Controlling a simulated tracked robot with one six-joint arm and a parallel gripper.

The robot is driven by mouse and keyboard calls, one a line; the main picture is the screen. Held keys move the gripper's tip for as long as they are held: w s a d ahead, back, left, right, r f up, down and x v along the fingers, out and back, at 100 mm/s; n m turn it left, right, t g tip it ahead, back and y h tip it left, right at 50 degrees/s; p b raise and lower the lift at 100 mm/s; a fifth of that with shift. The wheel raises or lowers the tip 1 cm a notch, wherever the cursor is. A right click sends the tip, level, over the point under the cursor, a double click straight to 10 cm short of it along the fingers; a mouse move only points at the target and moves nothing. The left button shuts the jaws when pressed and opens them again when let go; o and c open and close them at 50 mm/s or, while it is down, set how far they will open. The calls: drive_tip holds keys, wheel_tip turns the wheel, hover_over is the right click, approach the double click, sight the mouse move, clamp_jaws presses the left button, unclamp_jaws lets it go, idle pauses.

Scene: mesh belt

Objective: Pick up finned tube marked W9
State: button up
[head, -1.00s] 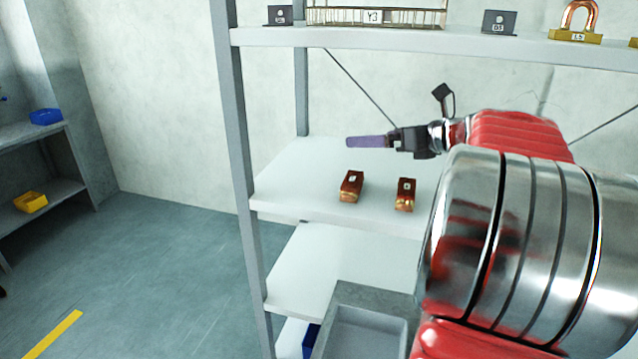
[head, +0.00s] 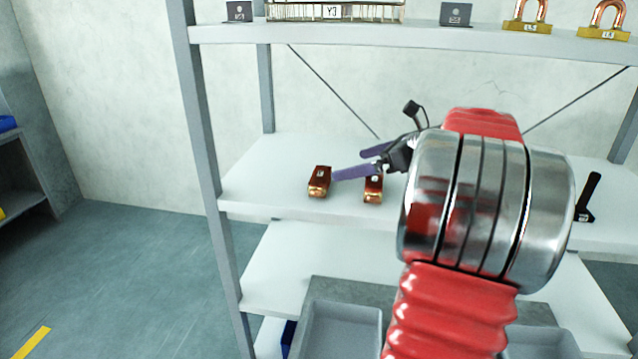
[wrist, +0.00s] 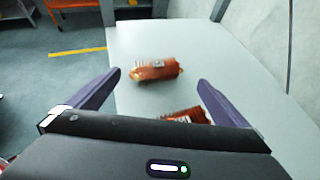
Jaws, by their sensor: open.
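Two copper-coloured finned tubes with small white labels lie on the middle shelf. The left finned tube (head: 319,181) and the right finned tube (head: 373,188) stand apart; I cannot read either label, so I cannot tell which is W9. My gripper (head: 350,164) is open with purple fingers, over the shelf beside the tubes. In the wrist view the farther tube (wrist: 155,70) lies beyond and between the fingertips. The nearer tube (wrist: 190,114) lies close to the right finger, partly hidden by my gripper body. Nothing is held.
The middle shelf (head: 268,178) is clear around the tubes, with a black bracket (head: 588,198) at its right. The upper shelf (head: 420,38) carries a wire basket (head: 365,12), dark plates and copper U-shaped parts. A left upright (head: 196,120) borders the shelf. Grey bins (head: 340,330) stand below.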

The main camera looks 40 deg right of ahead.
sight(323, 174)
drive_tip(key=shift+x, duration=2.5)
drive_tip(key=shift+f, duration=0.1)
drive_tip(key=shift+x, duration=2.6)
drive_tip(key=shift+s+f, duration=0.1)
drive_tip(key=shift+f, duration=0.05)
drive_tip(key=shift+c, duration=0.3)
drive_tip(key=c, duration=1.2)
